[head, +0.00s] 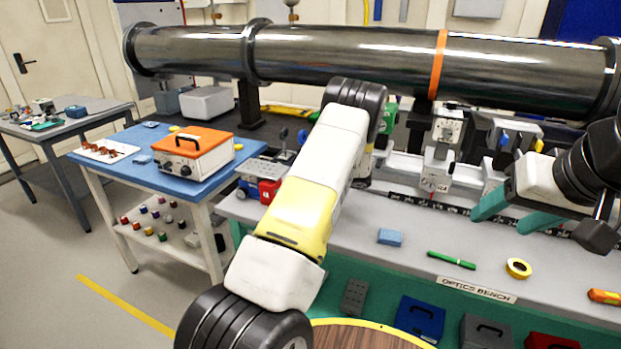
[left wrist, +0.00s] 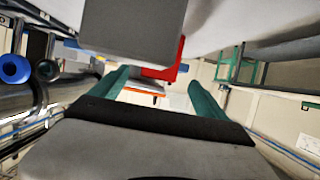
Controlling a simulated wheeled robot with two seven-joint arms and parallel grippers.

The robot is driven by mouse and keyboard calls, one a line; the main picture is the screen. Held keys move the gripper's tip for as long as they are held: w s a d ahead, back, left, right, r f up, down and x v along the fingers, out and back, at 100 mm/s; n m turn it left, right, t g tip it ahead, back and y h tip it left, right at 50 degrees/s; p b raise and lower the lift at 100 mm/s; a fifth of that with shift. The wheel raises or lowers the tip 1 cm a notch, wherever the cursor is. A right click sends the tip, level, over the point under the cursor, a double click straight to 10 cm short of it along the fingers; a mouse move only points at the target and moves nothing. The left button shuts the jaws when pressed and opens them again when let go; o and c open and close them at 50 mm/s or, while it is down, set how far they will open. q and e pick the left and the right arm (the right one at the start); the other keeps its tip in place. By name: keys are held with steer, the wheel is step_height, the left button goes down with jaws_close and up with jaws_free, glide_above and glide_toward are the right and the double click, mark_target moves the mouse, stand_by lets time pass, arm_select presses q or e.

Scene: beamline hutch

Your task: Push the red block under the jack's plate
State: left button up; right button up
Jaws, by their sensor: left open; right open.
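The red block (head: 268,190) stands on the left part of the bench, partly hidden by my left forearm. A grey plate (head: 264,166) shows just above and behind it; I cannot tell how far under the plate the block is. In the left wrist view, a red piece (left wrist: 174,68) shows beyond the open green fingers of my left gripper (left wrist: 157,84), beside a large grey body (left wrist: 130,32); contact cannot be told. My left gripper is hidden behind my arm in the head view. My right gripper (head: 515,213) is open and empty over the bench's right side.
A long dark pipe (head: 340,55) spans the back above the bench. A blue sponge-like block (head: 390,237), a green pen (head: 451,260) and a yellow tape roll (head: 518,268) lie on the bench front (head: 345,231). A blue table (head: 118,140) stands left.

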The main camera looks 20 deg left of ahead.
mark_target(278, 186)
arm_select(q)
steer(key=shift+x, duration=3.9)
steer(key=c, duration=1.8)
steer(key=shift+o, duration=0.2)
steer(key=shift+w, duration=0.1)
